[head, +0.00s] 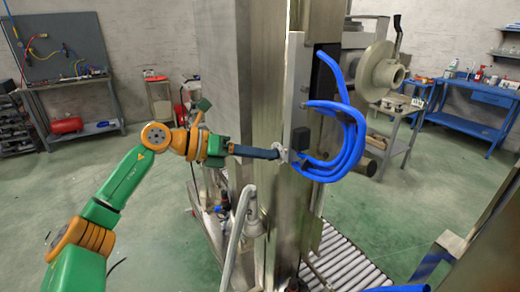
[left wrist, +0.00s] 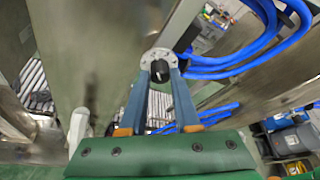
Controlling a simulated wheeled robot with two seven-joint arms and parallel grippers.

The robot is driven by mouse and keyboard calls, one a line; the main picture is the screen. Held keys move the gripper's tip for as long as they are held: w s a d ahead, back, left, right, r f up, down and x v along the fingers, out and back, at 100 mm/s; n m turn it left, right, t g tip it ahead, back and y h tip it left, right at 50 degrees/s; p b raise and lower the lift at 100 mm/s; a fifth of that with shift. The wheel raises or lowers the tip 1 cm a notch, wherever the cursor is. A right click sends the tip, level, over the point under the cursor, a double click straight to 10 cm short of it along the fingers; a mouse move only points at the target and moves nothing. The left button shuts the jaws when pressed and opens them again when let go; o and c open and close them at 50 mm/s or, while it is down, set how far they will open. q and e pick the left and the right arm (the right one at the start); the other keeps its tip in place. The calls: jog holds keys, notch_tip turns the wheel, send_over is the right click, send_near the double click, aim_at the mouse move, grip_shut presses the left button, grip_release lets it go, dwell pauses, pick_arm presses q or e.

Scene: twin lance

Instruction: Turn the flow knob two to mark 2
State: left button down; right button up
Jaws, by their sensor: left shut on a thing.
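The flow knob is a small black knob (left wrist: 159,70) on a round pale dial plate (left wrist: 160,56) in the left wrist view. The plate also shows in the head view (head: 283,151), fixed on the metal column. My left gripper (head: 276,154) reaches it from the left; its blue fingers are shut on the knob, one on each side. In the left wrist view the gripper (left wrist: 160,76) points straight at the dial. The marks on the dial are too small to read, so I cannot tell the knob's setting. My right gripper is not in view.
Thick blue hoses (head: 345,140) loop out just right of the knob. A dark box (head: 300,139) sits beside it on the metal column (head: 277,215). A grey pipe (head: 236,235) stands below my left forearm. A roller conveyor (head: 340,260) runs at the column's foot.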

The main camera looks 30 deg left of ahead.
pick_arm(q)
jog(key=shift+n, duration=0.5)
jog(key=shift+h, duration=0.3)
jog(key=c, duration=0.6)
grip_release()
jog(key=shift+w, duration=0.1)
jog(key=b+v, duration=0.2)
jog(key=v, duration=0.5)
jog(key=shift+a, duration=0.1)
